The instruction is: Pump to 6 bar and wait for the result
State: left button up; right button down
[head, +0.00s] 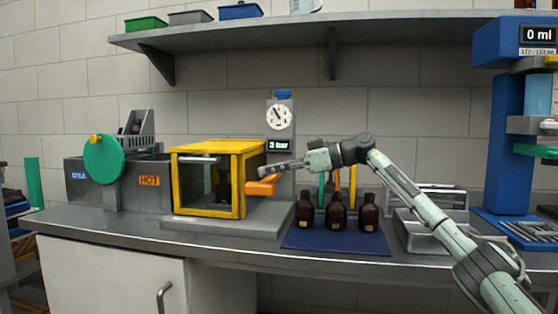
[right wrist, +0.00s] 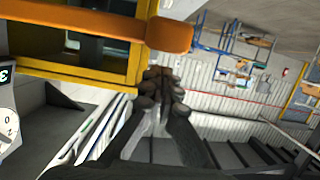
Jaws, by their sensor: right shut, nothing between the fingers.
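The pressure station has a round dial (head: 279,117) and a small display (head: 279,145) that reads 3 bar. An orange pump lever (head: 262,187) sticks out to the right of the yellow guard box (head: 208,148); its thick end (right wrist: 170,35) also shows in the right wrist view. A dark bottle (head: 223,184) stands inside the box behind its clear front. My right gripper (head: 266,171) is shut and empty, pointing left just above the lever in the head view. Whether it touches the lever I cannot tell. My left gripper is not in view.
Three amber bottles (head: 337,212) stand on a blue mat (head: 300,238) below my right arm. A grey HOT and COLD bath (head: 150,170) with a green wheel (head: 104,159) is left of the box. A blue dispenser (head: 490,130) stands right. A shelf (head: 330,33) hangs above.

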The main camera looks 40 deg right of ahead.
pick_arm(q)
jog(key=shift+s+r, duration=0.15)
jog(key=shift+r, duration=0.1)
pick_arm(e)
jog(key=shift+f, duration=0.65)
